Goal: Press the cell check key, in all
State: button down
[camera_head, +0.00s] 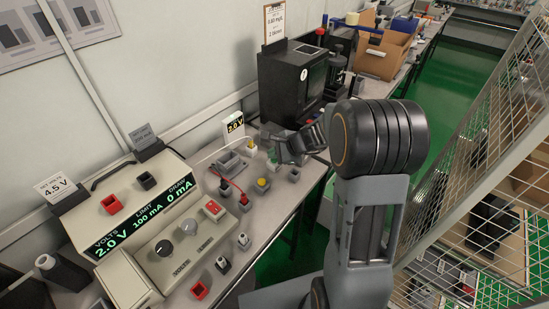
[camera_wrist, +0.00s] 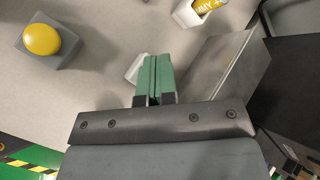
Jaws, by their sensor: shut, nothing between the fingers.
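A round yellow button on a grey block (camera_head: 262,185) sits on the bench; it also shows at upper left in the wrist view (camera_wrist: 42,40). I cannot read a label that tells whether it is the cell check key. My gripper (camera_wrist: 154,78) has green fingers shut together with nothing between them. In the head view my gripper (camera_head: 273,158) is over the bench, beyond the yellow button and apart from it. A small pale object (camera_wrist: 133,70) is partly hidden behind the fingers.
A power supply (camera_head: 140,210) reads 2.0 V, 100 mA and 0 mA. A beige control box (camera_head: 185,245) with knobs and a red switch stands before it. A black box (camera_head: 290,80) stands near my gripper. Small blocks and red and black leads crowd the bench. A mesh fence (camera_head: 490,150) is at right.

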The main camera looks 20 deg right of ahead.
aim_at(274, 160)
jog(key=shift+r+p, duration=0.5)
jog(key=shift+r, duration=0.3)
jog(key=shift+r, duration=0.1)
notch_tip(274, 160, up, 5)
jog(key=p, duration=0.4)
dwell(0.7)
